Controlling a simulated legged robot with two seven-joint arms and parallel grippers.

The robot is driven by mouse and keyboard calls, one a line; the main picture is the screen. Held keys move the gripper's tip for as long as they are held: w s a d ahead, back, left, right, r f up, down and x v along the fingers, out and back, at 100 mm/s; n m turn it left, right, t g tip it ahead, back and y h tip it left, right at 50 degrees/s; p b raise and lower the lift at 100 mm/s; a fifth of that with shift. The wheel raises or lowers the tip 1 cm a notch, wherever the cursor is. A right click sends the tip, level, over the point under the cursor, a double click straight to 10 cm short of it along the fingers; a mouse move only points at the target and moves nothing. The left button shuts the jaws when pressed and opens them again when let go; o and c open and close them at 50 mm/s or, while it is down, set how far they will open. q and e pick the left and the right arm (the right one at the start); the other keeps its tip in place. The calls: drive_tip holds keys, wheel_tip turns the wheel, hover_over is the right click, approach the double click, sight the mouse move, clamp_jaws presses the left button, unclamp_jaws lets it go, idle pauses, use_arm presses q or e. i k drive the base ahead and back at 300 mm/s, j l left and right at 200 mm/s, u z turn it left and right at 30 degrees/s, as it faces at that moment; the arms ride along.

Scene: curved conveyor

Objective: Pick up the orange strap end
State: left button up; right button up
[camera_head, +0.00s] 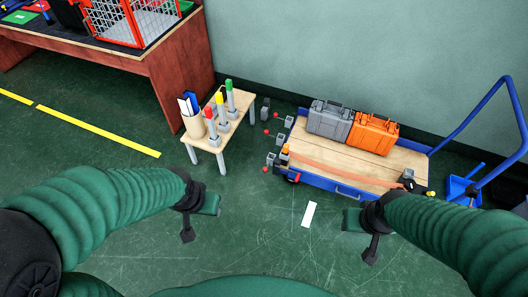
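An orange strap (345,171) lies across the wooden deck of a blue cart (350,192), along its near side. At its left, a small orange piece (285,149) sits at a grey fitting on the cart's left edge; I cannot tell whether this is the strap end. At its right, the strap reaches a dark fitting (408,182). My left gripper (200,215) is over the floor, left of the cart and apart from it. My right gripper (362,232) is in front of the cart's near edge, apart from the strap. Both look empty; their finger opening is unclear.
A grey case (330,120) and an orange case (374,133) stand on the cart's far side. The cart's blue handle (480,112) rises at right. A small table (228,126) with coloured-topped tools stands left of the cart. A white strip (309,214) lies on open floor.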

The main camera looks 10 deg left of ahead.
sight(285, 147)
drive_tip(key=i+j+z, duration=0.25)
drive_tip(key=i+j, duration=0.2)
drive_tip(key=i, duration=0.35)
drive_tip(key=i+j+z, duration=0.25)
drive_tip(key=i+j, duration=0.4)
drive_tip(key=i, duration=0.1)
